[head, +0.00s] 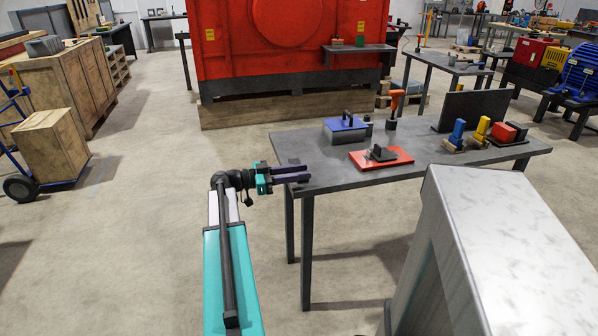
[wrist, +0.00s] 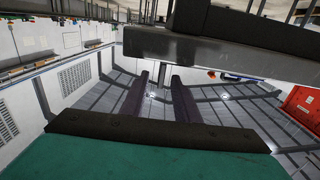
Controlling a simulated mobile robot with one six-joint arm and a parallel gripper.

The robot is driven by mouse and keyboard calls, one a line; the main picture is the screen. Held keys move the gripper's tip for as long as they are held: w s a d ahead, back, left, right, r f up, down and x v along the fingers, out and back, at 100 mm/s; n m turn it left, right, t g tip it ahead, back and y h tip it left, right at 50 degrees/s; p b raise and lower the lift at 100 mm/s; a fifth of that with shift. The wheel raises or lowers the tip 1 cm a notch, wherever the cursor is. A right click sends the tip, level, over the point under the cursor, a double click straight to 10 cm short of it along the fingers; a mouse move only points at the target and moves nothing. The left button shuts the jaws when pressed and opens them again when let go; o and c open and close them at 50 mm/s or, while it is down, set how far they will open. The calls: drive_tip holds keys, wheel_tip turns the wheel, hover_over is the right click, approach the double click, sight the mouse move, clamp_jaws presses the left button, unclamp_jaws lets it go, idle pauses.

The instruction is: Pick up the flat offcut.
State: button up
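My gripper (head: 297,173) has two dark purple fingers pointing right, at the left end of the grey table (head: 330,176) in the head view. The fingers are apart with nothing between them, as the wrist view of my gripper (wrist: 160,80) also shows. A small dark grey piece (head: 381,153) with an upright part lies on a red plate (head: 361,162) on the table, to the right of my gripper and apart from it. I cannot tell for sure which piece is the flat offcut.
A blue-topped grey block (head: 347,134) and an orange-handled tool (head: 394,105) stand behind the red plate. Blue, yellow and red items and a dark upright panel (head: 475,110) fill the table's right end. The table edge (wrist: 225,59) crosses the wrist view's upper part.

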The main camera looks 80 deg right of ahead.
drive_tip(key=shift+p+x, duration=0.35)
drive_tip(key=shift+x, duration=2.2)
drive_tip(key=shift+f, duration=0.1)
drive_tip(key=shift+c, duration=0.3)
clamp_jaws()
